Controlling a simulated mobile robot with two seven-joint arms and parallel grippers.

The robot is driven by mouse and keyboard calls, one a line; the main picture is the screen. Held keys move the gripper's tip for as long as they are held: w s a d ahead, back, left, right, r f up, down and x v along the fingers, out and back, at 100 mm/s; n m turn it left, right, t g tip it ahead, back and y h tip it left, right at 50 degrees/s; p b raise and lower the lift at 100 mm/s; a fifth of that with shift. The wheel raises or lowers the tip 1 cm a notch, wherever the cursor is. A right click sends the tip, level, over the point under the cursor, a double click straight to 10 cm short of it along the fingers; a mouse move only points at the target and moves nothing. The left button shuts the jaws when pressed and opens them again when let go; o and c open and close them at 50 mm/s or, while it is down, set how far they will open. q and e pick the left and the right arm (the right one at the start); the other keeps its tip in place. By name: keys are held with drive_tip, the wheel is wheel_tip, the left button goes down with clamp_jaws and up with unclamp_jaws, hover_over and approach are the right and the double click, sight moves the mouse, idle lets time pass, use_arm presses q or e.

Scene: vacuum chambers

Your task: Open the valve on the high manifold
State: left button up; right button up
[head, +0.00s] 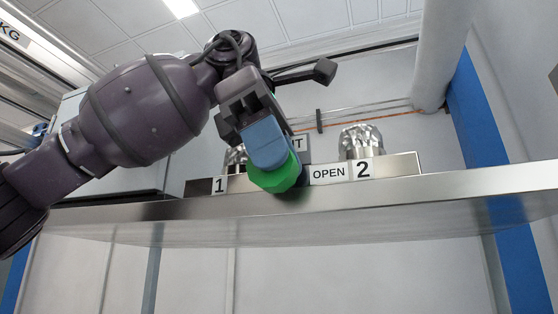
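The high manifold (405,166) is a metal block on a raised metal shelf, with labels "1", "OPEN" and "2" on its front. A green faceted valve knob (275,178) sits on its front between "1" and the "OPEN" label (328,173). My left gripper (265,146) comes in from the upper left, and its blue finger pad overlaps the top of the knob. Only one finger shows clearly, so I cannot tell whether the gripper is closed around the knob. My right gripper is not in view.
The metal shelf (400,201) runs across the view with its front edge below the manifold. Foil-wrapped fittings stand on the manifold, one above "2" (361,141) and one partly hidden behind my arm. A white pipe (440,55) and blue post (500,180) stand at right.

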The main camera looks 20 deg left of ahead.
use_arm(q)
drive_tip(key=shift+d+f, duration=0.2)
drive_tip(key=shift+f, duration=0.3)
drive_tip(key=c, duration=0.6)
drive_tip(key=shift+c, duration=0.2)
drive_tip(key=shift+y, duration=0.4)
drive_tip(key=shift+s+y, duration=0.1)
drive_tip(key=shift+y, duration=1.8)
drive_tip(key=shift+f+y, duration=0.2)
drive_tip(key=shift+y, duration=1)
drive_tip(key=o, duration=0.6)
